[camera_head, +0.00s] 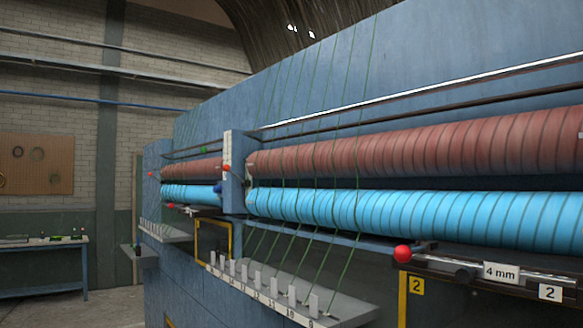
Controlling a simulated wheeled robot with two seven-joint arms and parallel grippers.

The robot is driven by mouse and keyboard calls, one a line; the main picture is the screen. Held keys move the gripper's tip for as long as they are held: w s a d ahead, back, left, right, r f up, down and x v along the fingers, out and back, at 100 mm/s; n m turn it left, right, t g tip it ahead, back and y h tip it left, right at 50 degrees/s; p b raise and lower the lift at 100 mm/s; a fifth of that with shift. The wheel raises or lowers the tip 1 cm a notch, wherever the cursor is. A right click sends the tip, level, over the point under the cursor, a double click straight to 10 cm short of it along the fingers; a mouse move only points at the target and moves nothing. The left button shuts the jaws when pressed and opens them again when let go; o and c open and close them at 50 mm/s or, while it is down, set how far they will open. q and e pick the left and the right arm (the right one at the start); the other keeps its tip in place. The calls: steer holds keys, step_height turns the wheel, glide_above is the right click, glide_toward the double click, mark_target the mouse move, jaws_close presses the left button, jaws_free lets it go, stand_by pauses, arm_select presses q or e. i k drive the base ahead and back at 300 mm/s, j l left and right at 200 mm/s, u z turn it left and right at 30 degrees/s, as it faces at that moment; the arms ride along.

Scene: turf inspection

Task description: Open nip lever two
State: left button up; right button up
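A blue machine (440,50) carries a red-brown ribbed roller (420,150) above a bright blue ribbed roller (420,213). Below the blue roller, a lever with a red ball knob (402,254) points left from a dark and metal assembly. A "4 mm" label (501,272), a white "2" label (549,292) and a yellow "2" label (416,286) sit near it. The assembly runs out of the picture at the right. Neither of my grippers is in view.
Green strands run down to a grey shelf (345,310) with several upright white tabs and numbers. Another red knob (226,168) shows at a post, with smaller ones farther left. A workbench (40,243) stands at far left; floor before it looks clear.

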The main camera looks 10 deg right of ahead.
mark_target(226, 168)
steer(key=i+j+z, duration=0.3)
steer(key=i, duration=0.25)
steer(key=i+j+z, duration=0.35)
steer(key=j, duration=0.3)
steer(key=i+j+z, duration=0.3)
steer(key=i+j, duration=0.2)
steer(key=j, duration=0.15)
